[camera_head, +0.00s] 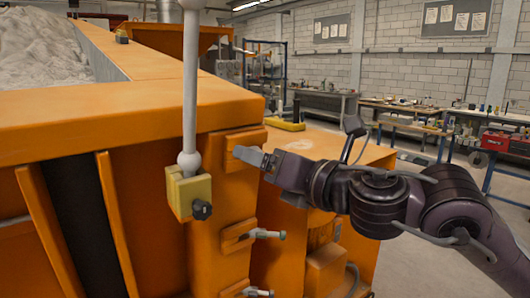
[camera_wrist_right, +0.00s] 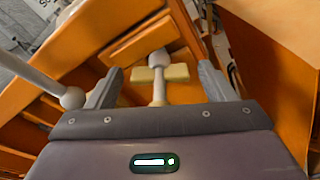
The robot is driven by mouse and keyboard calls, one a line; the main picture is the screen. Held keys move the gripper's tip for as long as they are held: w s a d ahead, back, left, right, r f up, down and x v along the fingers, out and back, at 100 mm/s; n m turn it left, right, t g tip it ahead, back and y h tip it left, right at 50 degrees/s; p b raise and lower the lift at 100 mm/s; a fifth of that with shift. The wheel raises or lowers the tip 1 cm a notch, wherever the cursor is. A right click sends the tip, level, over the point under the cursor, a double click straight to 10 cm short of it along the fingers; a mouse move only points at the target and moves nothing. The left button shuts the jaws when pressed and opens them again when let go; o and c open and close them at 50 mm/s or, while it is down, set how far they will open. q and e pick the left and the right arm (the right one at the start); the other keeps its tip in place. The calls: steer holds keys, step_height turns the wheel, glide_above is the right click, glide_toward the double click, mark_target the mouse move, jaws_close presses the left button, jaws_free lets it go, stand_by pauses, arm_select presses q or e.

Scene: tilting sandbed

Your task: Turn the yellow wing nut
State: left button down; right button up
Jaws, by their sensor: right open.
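The yellow wing nut (camera_wrist_right: 178,72) shows in the right wrist view as pale yellow wings across a whitish bolt. It stands out from the orange frame. My right gripper (camera_wrist_right: 160,78) is open, with one finger on each side of the wing nut and visible gaps between. In the head view my right gripper (camera_head: 248,156) reaches in from the right to the orange corner post, and the wing nut cannot be made out there. My left gripper is not in view.
A whitish post with a ball joint (camera_head: 189,163) and a yellow block with a dark knob (camera_head: 188,190) stand just left of the gripper. Two bolts (camera_head: 266,234) stick out below. The orange sandbed (camera_head: 110,110) fills the left. Open floor and workbenches lie right.

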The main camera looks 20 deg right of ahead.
steer(key=shift+w+a, duration=0.15)
steer(key=shift+w, duration=0.1)
steer(key=c, duration=1)
